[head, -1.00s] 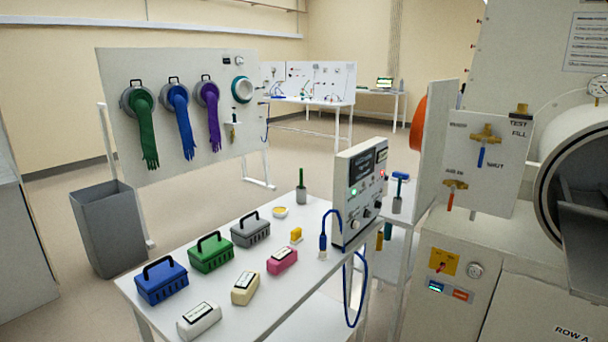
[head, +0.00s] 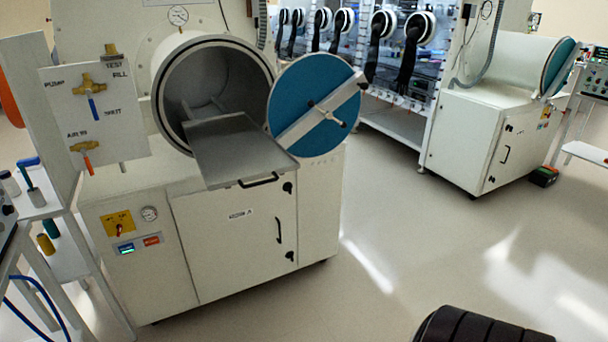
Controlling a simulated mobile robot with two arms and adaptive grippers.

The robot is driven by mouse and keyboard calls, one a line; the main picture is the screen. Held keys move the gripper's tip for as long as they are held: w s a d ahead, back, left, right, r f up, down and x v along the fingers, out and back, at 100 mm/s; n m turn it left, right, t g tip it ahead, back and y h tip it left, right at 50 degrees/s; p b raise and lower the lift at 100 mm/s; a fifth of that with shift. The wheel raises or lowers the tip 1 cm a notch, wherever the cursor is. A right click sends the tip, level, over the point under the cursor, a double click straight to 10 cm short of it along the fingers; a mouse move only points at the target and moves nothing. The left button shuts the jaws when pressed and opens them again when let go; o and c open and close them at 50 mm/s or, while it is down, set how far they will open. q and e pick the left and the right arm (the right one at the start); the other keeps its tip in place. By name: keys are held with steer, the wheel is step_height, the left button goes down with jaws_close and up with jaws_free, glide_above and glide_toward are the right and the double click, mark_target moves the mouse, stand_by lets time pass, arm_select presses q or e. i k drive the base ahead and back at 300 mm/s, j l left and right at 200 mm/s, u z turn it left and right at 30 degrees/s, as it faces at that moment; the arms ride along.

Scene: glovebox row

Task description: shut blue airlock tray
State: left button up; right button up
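The airlock (head: 163,90) is a white horizontal cylinder with a dark round opening on top of a white cabinet. Its grey metal tray (head: 238,150) is slid out through the opening and juts past the rim. A handle (head: 259,181) shows below the tray's front edge. The round blue door (head: 308,85) is swung open to the right of the opening, with a pale bar and a latch knob across it. Neither of my grippers is in view.
A valve panel (head: 95,120) with blue and red levers stands left of the airlock. A white cart (head: 40,205) is at the left edge. A second airlock (head: 510,75) with a blue door stands at back right. A black ribbed object (head: 480,325) is at bottom right. The floor (head: 400,240) between is clear.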

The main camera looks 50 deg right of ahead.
mark_target(229, 150)
steer(key=z, duration=1.2)
